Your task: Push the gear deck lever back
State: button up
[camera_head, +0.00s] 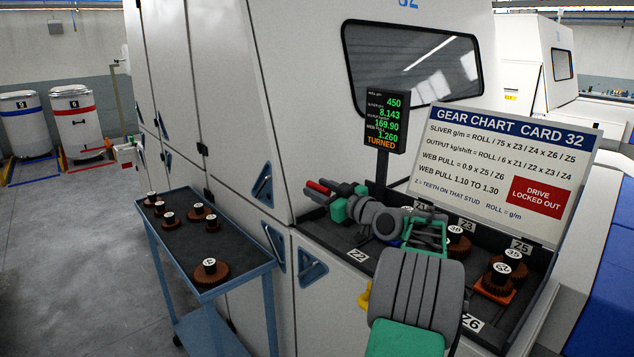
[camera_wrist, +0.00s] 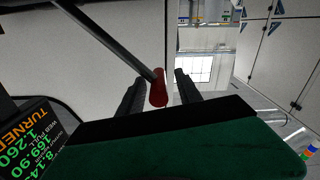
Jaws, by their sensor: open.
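The gear deck lever shows in the wrist view as a dark rod with a red knob (camera_wrist: 158,90). The knob lies between my two black fingers, with a gap visible on each side; contact cannot be made out. In the head view the red knob (camera_head: 318,187) shows at my fingertips, over the left end of the gear deck (camera_head: 325,232). My gripper (camera_head: 313,191) is open around the knob, and it also shows in the wrist view (camera_wrist: 160,82). My arm hides part of the deck and the lever's lower end.
Gears (camera_head: 501,275) sit on studs at the deck's right. The gear chart board (camera_head: 505,150) and a display (camera_head: 386,120) reading "TURNED" stand behind my arm. A blue cart (camera_head: 215,285) with several gears stands left. Floor (camera_head: 60,260) farther left is clear.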

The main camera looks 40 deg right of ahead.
jog(key=shift+w, duration=0.8)
jog(key=shift+c, duration=0.2)
grip_shut()
jog(key=shift+f, duration=0.1)
jog(key=shift+f, duration=0.15)
jog(key=shift+d, duration=0.2)
jog(key=shift+a, duration=0.25)
